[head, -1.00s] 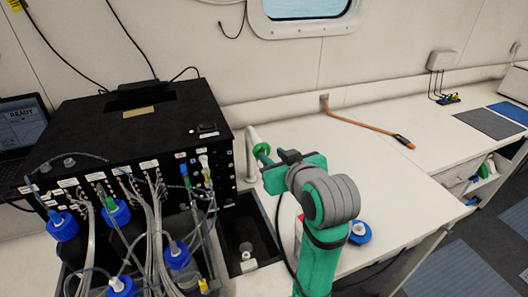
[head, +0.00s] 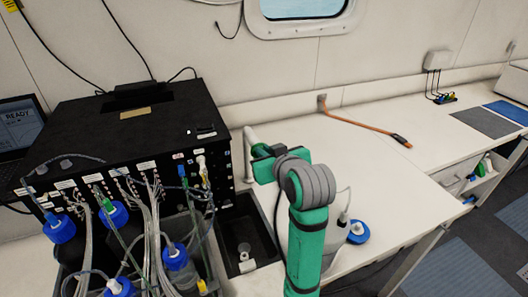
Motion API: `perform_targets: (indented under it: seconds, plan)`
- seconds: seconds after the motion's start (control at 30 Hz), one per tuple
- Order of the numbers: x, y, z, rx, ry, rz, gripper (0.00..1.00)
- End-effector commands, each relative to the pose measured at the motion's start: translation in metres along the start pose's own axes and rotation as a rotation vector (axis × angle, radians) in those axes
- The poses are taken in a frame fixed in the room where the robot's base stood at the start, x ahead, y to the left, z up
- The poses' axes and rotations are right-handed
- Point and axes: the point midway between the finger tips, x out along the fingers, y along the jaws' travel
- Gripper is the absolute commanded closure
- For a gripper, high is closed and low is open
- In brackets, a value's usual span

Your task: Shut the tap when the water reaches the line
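The white tap (head: 248,148) stands at the back right corner of the dark sink (head: 262,212). Its green handle (head: 260,149) shows only in part, at the far side of my gripper (head: 256,160). My gripper is right at the handle, but its fingers are hidden, so I cannot tell whether it touches or grips it. A whitish container (head: 341,237) stands on the counter, partly behind my green and grey arm. No water, stream or fill line can be made out.
A black instrument (head: 120,135) with tubes and blue-capped bottles (head: 60,229) fills the left. A blue round cap (head: 358,232) lies right of my arm. An orange cable (head: 360,124) lies at the back; the counter (head: 395,175) to the right is mostly clear.

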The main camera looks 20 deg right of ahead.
Motion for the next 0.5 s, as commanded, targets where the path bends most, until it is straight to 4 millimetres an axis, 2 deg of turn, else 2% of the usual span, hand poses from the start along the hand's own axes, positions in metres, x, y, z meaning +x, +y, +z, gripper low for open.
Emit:
perform_targets:
  seconds: [0.47,0.5]
  plan:
    - [0.0005,0.0025,0.0014,0.084,-0.004,-0.035,1.00]
    - [0.0004,0.0025,0.0014,0.084,-0.004,-0.035,0.87]
